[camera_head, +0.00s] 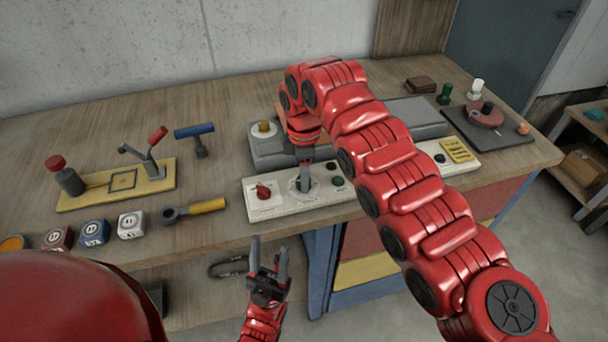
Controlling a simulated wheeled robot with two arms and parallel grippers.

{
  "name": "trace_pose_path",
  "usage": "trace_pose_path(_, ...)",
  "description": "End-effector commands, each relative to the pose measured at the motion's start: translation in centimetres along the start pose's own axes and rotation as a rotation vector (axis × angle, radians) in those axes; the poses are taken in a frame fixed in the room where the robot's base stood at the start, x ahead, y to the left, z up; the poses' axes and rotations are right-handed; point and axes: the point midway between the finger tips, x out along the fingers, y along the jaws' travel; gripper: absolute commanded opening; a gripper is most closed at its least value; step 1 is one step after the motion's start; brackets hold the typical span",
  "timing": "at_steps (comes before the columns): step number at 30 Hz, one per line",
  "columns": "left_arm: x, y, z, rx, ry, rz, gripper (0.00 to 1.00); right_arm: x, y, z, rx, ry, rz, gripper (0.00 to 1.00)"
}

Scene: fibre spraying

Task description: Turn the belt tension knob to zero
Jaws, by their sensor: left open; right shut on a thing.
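A pale control panel (350,196) lies along the front of the grey machine (415,112) on the bench. A red knob (264,191) stands at the panel's left end. To its right is a round dial (297,188), and my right gripper (304,186) points down on it. The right gripper is shut on the dial's knob, which its fingers mostly hide. I cannot read the dial's setting. My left gripper (268,258) is open and empty, in front of the bench edge and below the panel.
A yellow-handled tool (195,208), several small blocks (95,232) and a yellow fixture with a lever (118,186) lie on the left of the bench (225,112). A blue-handled tool (195,136) stands behind them. A dark plate (490,130) is at the right. My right arm covers part of the panel.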

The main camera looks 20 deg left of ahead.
Motion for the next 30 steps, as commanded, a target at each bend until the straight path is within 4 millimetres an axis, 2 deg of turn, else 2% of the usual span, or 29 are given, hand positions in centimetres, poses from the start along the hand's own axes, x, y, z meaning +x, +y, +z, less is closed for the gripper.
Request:
trace_pose_path(8,0.0,0.0,0.0,0.0,0.0,0.0,0.5,0.0,0.0,0.0,-0.001,0.0,0.0,0.0)
trace_pose_path(9,0.0,0.0,0.0,0.0,0.0,0.0,0.5,0.0,0.0,0.0,-0.001,0.0,0.0,0.47)
trace_pose_path(13,0.0,0.0,0.0,0.0,0.0,0.0,0.5,0.0,0.0,0.0,-0.001,0.0,0.0,0.71)
trace_pose_path(14,0.0,0.0,0.0,0.0,0.0,0.0,0.5,0.0,0.0,0.0,0.0,0.0,0.0,0.74)
trace_pose_path(23,0.0,0.0,0.0,0.0,0.0,0.0,0.5,-0.1,0.0,0.0,0.0,0.0,0.001,0.74)
trace_pose_path(26,-0.1,0.0,0.0,0.0,0.0,0.0,0.5,-0.9,0.1,-0.1,0.0,0.0,0.004,0.74)
trace_pose_path(30,-0.4,0.0,0.1,0.0,0.0,0.0,0.5,-3.5,0.1,-0.1,-0.001,0.0,0.005,0.74)
